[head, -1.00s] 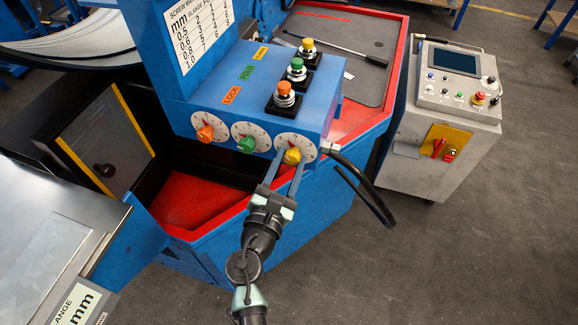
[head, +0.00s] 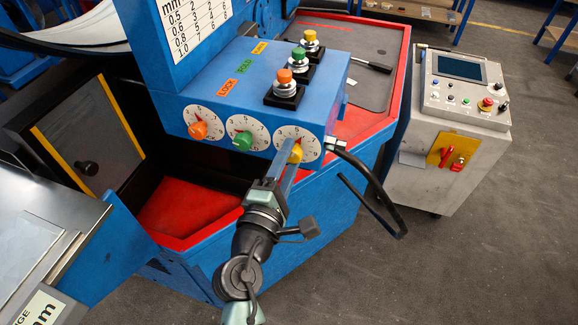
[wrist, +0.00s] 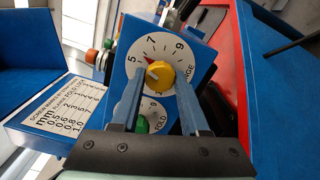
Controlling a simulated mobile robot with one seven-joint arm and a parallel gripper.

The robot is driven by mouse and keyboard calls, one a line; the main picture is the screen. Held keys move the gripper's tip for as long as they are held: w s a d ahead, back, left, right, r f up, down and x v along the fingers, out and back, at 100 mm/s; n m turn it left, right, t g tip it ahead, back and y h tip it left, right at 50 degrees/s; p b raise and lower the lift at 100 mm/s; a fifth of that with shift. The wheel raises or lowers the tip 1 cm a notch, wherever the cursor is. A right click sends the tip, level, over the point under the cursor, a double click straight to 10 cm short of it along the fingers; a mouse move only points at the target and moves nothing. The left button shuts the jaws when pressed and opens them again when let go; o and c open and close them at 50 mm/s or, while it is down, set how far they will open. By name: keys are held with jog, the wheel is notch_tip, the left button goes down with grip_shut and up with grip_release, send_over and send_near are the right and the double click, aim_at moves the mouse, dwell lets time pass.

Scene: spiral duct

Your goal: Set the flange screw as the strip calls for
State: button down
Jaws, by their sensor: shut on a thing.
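The flange screw is a yellow knob (head: 296,153) on the rightmost white dial (head: 312,147) of a blue box. In the wrist view the yellow knob (wrist: 161,75) sits between the two blue fingers, and "NGE" shows of the dial's label. A red pointer (wrist: 149,60) there lies between 5 and 7. My gripper (head: 292,161) is shut on the yellow knob; the fingertips partly hide the dial. The strip's label (head: 42,308), lower left, shows "mm" and part of "FLANGE"; its value is cut off. The screw-mark table (head: 193,22) is above the box, its top cropped.
An orange knob (head: 198,130) and a green knob (head: 242,140) sit on dials to the left. Several coloured-top buttons stand on the box. A black cable (head: 375,190) hangs at right. A grey control cabinet (head: 448,160) stands beyond open floor.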

jog(key=m+b, duration=0.3)
jog(key=m, duration=0.1)
jog(key=shift+f, duration=0.15)
jog(key=shift+m+b, duration=0.85)
jog(key=shift+m, duration=0.35)
jog(key=shift+r, duration=0.2)
jog(key=shift+c, duration=2.2)
grip_release()
jog(key=b+v, duration=0.2)
jog(key=v, duration=1.1)
